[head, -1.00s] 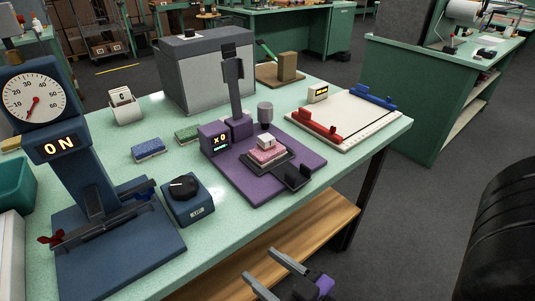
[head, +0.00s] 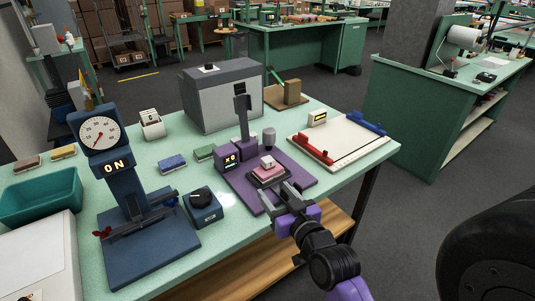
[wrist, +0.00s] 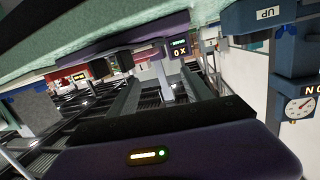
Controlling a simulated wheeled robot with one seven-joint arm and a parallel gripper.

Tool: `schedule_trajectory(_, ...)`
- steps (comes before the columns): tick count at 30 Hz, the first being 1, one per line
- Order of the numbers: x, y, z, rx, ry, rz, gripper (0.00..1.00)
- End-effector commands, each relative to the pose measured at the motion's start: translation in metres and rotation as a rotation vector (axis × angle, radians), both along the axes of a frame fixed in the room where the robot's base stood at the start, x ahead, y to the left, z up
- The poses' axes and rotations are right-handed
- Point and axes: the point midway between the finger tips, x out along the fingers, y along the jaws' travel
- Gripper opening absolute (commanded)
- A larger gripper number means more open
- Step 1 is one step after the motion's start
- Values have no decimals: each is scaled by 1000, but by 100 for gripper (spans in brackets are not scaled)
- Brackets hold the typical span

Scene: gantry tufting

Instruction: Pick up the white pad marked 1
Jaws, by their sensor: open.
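A small white block (head: 267,161), seemingly the white pad, sits on a pink pad (head: 268,172) on the purple machine (head: 238,187).
The machine's upright post (head: 242,118) and grey cylinder (head: 269,138) stand close behind the block. A blue dial box (head: 203,207) and blue gauge press (head: 140,250) are to the left. A white board with red and blue bars (head: 342,142) lies to the right.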

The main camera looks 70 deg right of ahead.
Motion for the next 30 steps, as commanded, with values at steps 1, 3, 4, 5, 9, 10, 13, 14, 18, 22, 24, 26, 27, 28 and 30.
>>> schedule_trajectory(1,5,-18,11,18,31,-1,58)
schedule_trajectory(3,11,-36,11,47,82,12,58)
schedule_trajectory(4,13,-43,12,56,103,20,58)
schedule_trajectory(5,15,-49,14,68,122,30,58)
schedule_trajectory(9,20,-73,19,104,197,81,58)
schedule_trajectory(10,21,-76,20,109,209,91,58)
schedule_trajectory(13,23,-82,20,119,232,113,58)
schedule_trajectory(14,24,-83,20,121,235,117,58)
schedule_trajectory(18,32,-90,14,124,240,122,58)
schedule_trajectory(22,42,-97,10,123,240,122,58)
schedule_trajectory(24,46,-101,9,122,239,121,58)
schedule_trajectory(26,51,-106,8,124,241,121,58)
schedule_trajectory(27,55,-110,7,123,240,121,58)
schedule_trajectory(28,57,-114,6,122,239,120,58)
schedule_trajectory(30,64,-120,4,123,240,121,58)
